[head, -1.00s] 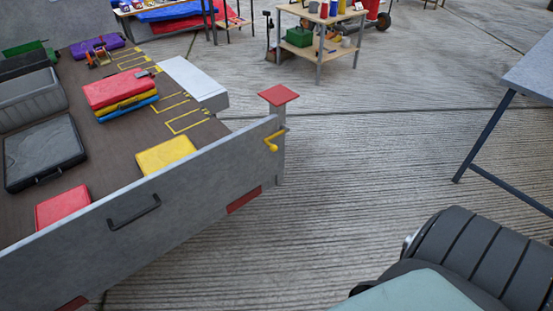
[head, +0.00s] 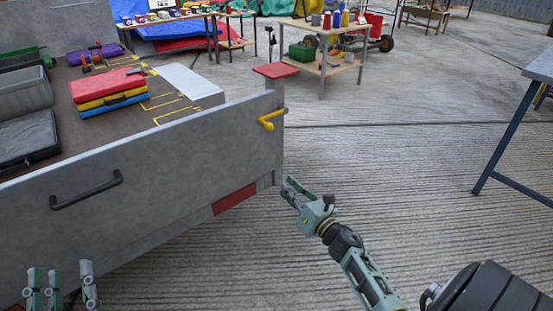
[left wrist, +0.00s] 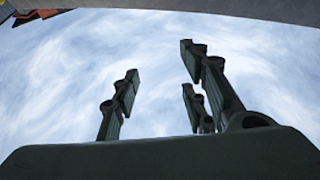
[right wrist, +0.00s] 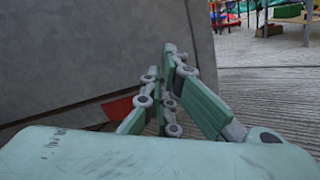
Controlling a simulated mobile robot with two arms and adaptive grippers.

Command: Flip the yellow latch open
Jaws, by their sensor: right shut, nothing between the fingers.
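The yellow latch (head: 270,119) is on the right end of the grey tailgate (head: 150,155), by the corner post with the red top plate (head: 276,71). My right gripper (head: 287,188) is shut and empty, below and slightly right of the latch and apart from it. In the right wrist view its fingers (right wrist: 165,85) point toward the tailgate wall; the latch does not show there. My left gripper (head: 60,278) is at the lower left, in front of the tailgate. In the left wrist view its fingers (left wrist: 160,80) stand apart against the sky with nothing between them.
Stacked red, yellow and blue cases (head: 108,92) lie on the trailer bed behind the tailgate. A wooden shelf table (head: 320,60) stands at the back. A blue-legged table (head: 500,135) stands at the right. The concrete floor right of the tailgate is clear.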

